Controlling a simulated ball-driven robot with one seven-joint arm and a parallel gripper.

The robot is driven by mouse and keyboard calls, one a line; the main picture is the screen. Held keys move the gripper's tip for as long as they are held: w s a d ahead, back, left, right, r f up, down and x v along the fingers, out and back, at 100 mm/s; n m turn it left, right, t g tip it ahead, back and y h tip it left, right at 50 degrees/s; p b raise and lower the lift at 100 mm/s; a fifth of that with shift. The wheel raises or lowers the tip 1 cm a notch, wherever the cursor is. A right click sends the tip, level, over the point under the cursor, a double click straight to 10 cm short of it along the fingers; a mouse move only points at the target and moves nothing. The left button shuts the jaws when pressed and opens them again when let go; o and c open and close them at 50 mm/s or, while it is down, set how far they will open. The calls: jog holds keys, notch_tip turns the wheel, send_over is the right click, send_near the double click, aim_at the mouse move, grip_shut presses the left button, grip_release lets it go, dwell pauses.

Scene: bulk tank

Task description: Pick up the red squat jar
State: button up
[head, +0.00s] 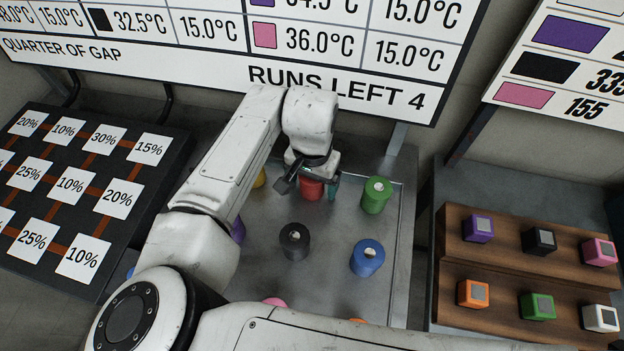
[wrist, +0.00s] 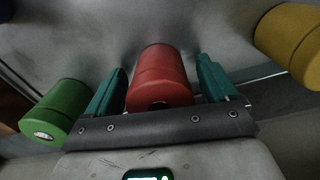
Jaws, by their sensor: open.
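The red squat jar (head: 311,189) stands on the metal tray at its far side in the head view, partly hidden behind my gripper. In the wrist view the red jar (wrist: 160,78) is between the two teal fingers. My gripper (head: 308,186) is open, with one finger on each side of the jar. In the wrist view my gripper (wrist: 162,88) shows a narrow gap on the left of the jar and a gap on the right. I cannot tell whether either finger touches it.
A green jar (head: 376,195) stands just right of the red one, and a yellow jar (head: 259,177) to its left. A black jar (head: 295,241) and a blue jar (head: 367,257) stand nearer on the tray (head: 330,290). A wooden rack (head: 510,262) with coloured blocks is at right.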

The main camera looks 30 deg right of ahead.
jog(key=shift+c, duration=0.3)
jog(key=c, duration=1.2)
jog(key=shift+o, duration=0.2)
